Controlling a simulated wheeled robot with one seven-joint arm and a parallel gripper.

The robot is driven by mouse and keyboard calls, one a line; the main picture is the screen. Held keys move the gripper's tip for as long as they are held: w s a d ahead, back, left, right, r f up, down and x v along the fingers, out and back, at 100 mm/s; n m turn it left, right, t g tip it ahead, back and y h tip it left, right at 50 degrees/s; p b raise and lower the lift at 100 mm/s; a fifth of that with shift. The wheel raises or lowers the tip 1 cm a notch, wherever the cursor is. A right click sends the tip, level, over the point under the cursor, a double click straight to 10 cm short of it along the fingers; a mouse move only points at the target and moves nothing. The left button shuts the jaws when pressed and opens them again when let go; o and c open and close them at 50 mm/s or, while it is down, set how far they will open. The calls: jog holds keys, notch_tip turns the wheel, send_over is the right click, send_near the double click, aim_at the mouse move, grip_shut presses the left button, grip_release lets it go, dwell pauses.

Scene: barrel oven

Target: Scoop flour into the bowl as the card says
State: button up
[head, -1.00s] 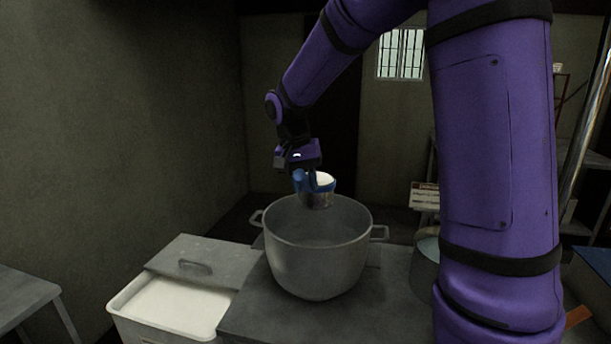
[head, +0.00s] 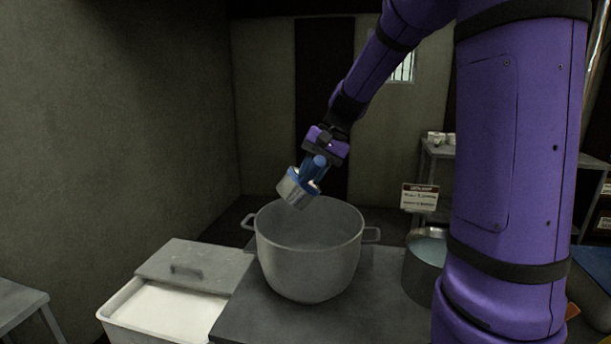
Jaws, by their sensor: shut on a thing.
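My gripper (head: 318,172) is shut on a metal scoop (head: 293,190) with a blue grip. It holds the scoop above the bowl, tilted with its mouth turned down toward the left. The scoop's inside is hidden, and I see no flour falling. The large grey bowl (head: 308,270) with two side handles stands upright on the table; its visible inner wall is bare and its bottom is hidden. The flour bin (head: 116,318), with white flour (head: 175,314) in it, is at the lower left. The card (head: 419,198) stands behind the table at right; its text is too small to read.
The bin's lid (head: 195,266) covers its back part. A grey pot with pale liquid (head: 428,250) stands right of the bowl, close to my arm. The table (head: 255,318) is clear in front of the bowl. A shelf (head: 468,155) is at the back right.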

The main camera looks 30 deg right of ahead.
jog(key=shift+s+d+f+t+y, duration=0.15)
jog(key=shift+s+d+t+y, duration=0.1)
jog(key=shift+d+t+y, duration=0.4)
jog(key=s+d+f+t+y, duration=0.1)
jog(key=d+f+t+y, duration=0.2)
jog(key=f+y, duration=0.3)
jog(key=shift+s+d+y, duration=0.4)
jog(key=shift+d+y, duration=0.1)
jog(key=shift+y, duration=1.65)
